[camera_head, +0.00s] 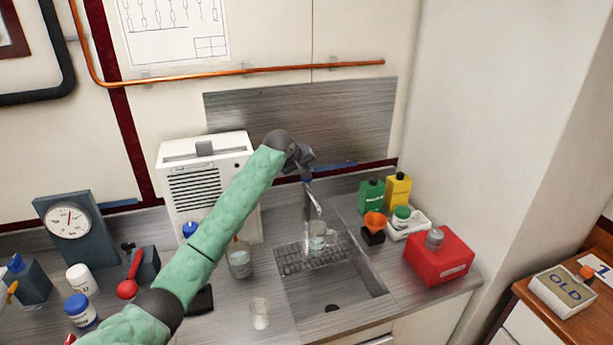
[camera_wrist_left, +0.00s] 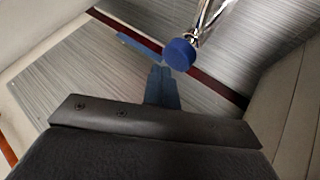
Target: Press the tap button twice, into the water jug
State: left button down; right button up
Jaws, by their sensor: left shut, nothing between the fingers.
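The tap (camera_head: 316,206) rises at the back of the sink, its spout pointing down. Its round blue button (camera_wrist_left: 180,53) shows in the left wrist view on a chrome stem. A clear vessel, apparently the water jug (camera_head: 317,238), stands on the slotted drain rack under the spout; its water level is too small to tell. My left gripper (camera_head: 306,168) is over the top of the tap, shut and empty. In the wrist view its shut fingers (camera_wrist_left: 162,85) are just left of and below the button, with a small gap in the picture; actual contact cannot be told. My right gripper is not in view.
A clear jug (camera_head: 239,262), partly behind my arm, and a glass (camera_head: 260,313) stand left of the sink (camera_head: 338,308). Green (camera_head: 372,196) and yellow (camera_head: 397,190) bottles and a red box (camera_head: 440,258) stand right. A white cabinet (camera_head: 180,160) stands behind my arm.

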pick_arm(q)
jog(key=shift+f, duration=0.3)
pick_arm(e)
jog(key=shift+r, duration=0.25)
pick_arm(q)
jog(key=shift+f, duration=0.2)
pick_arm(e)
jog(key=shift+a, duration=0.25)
